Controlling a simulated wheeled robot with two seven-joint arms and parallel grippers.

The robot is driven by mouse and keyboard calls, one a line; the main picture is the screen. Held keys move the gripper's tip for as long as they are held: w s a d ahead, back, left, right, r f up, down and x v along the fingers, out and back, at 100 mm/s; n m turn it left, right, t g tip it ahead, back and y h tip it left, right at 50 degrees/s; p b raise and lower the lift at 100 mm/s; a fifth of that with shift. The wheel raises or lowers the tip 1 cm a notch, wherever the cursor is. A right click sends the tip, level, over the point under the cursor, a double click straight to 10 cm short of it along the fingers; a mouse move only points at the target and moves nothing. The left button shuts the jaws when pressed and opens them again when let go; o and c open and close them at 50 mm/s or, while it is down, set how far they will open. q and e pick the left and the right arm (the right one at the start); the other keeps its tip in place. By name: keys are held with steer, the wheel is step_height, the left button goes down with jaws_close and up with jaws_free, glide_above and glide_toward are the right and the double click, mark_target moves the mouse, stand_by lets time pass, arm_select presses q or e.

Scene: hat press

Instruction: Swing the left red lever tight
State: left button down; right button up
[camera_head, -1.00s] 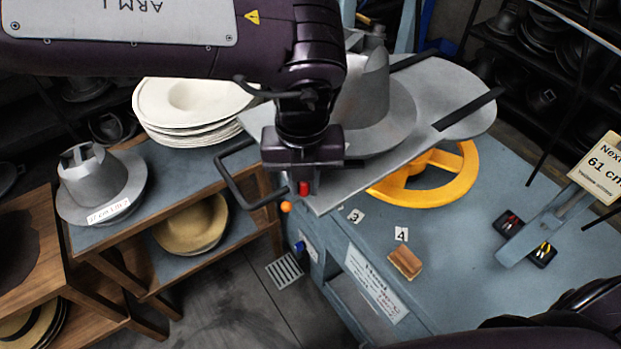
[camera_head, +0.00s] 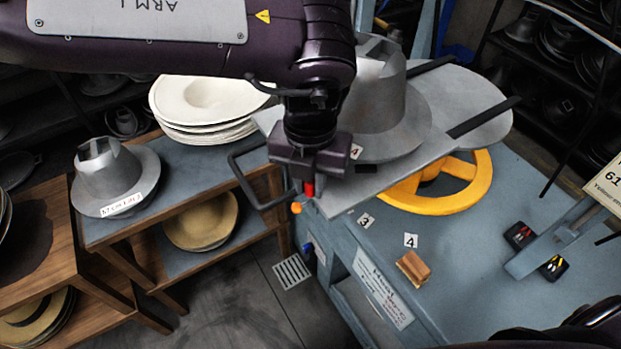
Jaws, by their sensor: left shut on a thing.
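The left red lever (camera_head: 309,188) shows as a small red piece at the near left corner of the grey press plate (camera_head: 352,196). My left gripper (camera_head: 307,180) points down over that corner and is shut on the lever, hiding most of it. A grey metal hat block (camera_head: 385,110) stands on the plate, partly behind my left arm. A yellow handwheel (camera_head: 440,198) sits under the plate. My right gripper is not in view; only a dark part of my right arm shows at the bottom right.
A black bar handle (camera_head: 245,185) juts out left of the plate. White hat bodies (camera_head: 205,105), another grey block (camera_head: 112,175) and a straw hat (camera_head: 200,220) occupy the left shelves. A wooden block (camera_head: 413,268) lies on the blue bench (camera_head: 470,275), whose front middle is mostly clear.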

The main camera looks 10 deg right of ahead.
arm_select(q)
steer(key=c, duration=1.3)
jaws_free()
steer(key=shift+r, duration=0.1)
steer(key=shift+w+r, duration=0.1)
steer(key=shift+r, duration=0.25)
step_height(320, 180, up, 7)
steer(key=shift+b, duration=1)
